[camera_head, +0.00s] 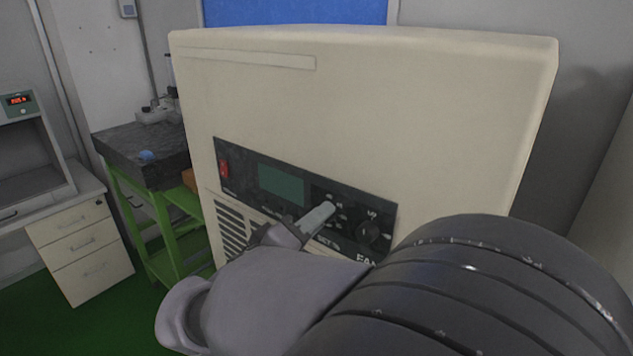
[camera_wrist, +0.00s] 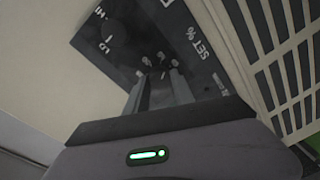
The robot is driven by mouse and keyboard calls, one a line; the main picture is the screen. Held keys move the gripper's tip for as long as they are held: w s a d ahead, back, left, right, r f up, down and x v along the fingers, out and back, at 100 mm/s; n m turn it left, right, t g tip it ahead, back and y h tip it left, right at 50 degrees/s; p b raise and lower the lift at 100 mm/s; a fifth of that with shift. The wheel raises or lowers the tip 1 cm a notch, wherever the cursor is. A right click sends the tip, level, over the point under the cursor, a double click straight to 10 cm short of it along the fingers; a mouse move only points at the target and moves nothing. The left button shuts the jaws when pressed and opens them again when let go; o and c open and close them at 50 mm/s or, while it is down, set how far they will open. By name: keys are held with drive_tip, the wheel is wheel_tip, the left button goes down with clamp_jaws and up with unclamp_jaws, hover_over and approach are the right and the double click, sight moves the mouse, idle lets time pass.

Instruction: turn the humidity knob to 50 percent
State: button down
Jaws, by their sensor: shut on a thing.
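The humidity knob, by the "SET %" label, sits on the dark control panel (camera_head: 262,184) of a large cream cabinet. My gripper (camera_head: 321,215) reaches the panel from the front and is shut on this knob. The fingers hide nearly all of the knob in the head view. In the wrist view, my gripper (camera_wrist: 158,88) has its two fingers at the small pale scale marks around the knob. The knob's pointer and its setting cannot be read.
The fan knob (camera_head: 369,234) is just right of my gripper on the panel. A greenish display (camera_head: 281,184) and a red switch (camera_head: 223,169) are to its left. The cream cabinet (camera_head: 400,110) has vent slots below the panel. A green-legged table (camera_head: 150,207) stands behind at left.

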drive_tip(key=shift+n+g+h+p, duration=0.4)
drive_tip(key=shift+n+g+p, duration=0.1)
drive_tip(key=shift+n+p, duration=4.75)
drive_tip(key=shift+n, duration=0.55)
drive_tip(key=c, duration=1.1)
unclamp_jaws()
drive_tip(key=shift+a, duration=0.1)
